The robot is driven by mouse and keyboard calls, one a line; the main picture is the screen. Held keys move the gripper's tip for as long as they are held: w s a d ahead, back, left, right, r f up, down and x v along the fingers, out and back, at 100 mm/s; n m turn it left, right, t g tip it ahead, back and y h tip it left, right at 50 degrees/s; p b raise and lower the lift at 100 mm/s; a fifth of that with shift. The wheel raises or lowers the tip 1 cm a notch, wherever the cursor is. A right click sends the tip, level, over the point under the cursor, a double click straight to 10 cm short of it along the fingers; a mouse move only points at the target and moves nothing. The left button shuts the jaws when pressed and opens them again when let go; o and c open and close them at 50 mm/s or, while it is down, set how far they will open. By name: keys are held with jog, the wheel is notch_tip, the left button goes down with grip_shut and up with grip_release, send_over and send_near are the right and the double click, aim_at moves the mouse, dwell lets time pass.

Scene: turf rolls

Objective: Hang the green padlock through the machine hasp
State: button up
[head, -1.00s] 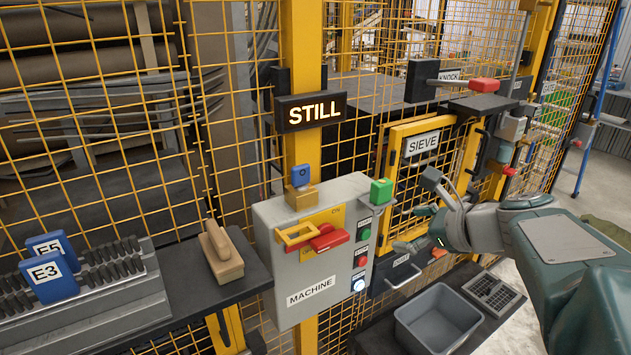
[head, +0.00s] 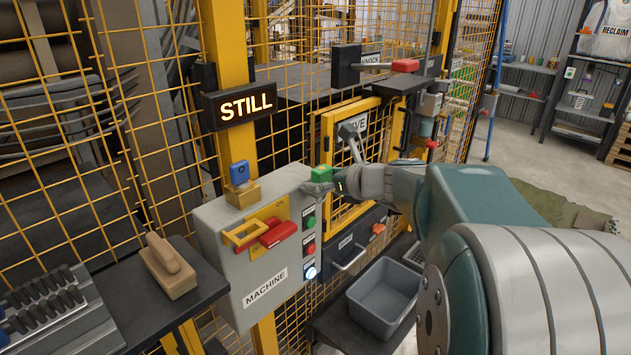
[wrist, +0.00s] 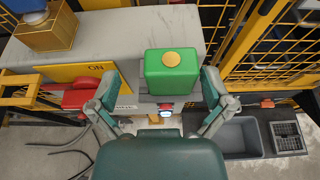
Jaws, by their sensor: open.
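The green padlock (head: 322,173) sits at the upper right corner of the grey machine box. In the wrist view the green padlock (wrist: 172,75) shows a yellow disc on top, and its shackle is hidden. My gripper (head: 332,187) is open around it; in the wrist view my gripper (wrist: 161,92) has one finger on each side, and I cannot tell whether they touch it. The machine hasp (head: 238,233) is a yellow loop beside a red handle (head: 272,234) on the box front; its yellow frame (wrist: 20,97) shows at left in the wrist view.
A blue-tagged brass block (head: 241,193) stands on the box top. Left of the box, a shelf holds a wooden-handled float (head: 168,266). A grey bin (head: 386,297) stands below right. Yellow mesh fencing and the SIEVE door (head: 350,150) stand close behind my gripper.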

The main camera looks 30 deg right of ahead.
jog(key=shift+w+a+f, duration=0.1)
jog(key=shift+w+f, duration=0.15)
jog(key=shift+w, duration=0.25)
jog(key=shift+w+d+f, duration=0.1)
jog(key=shift+d, duration=0.55)
jog(key=c, duration=0.3)
jog(key=shift+a, duration=0.3)
jog(key=c, duration=1)
jog(key=shift+a, duration=0.2)
jog(key=shift+d, duration=0.1)
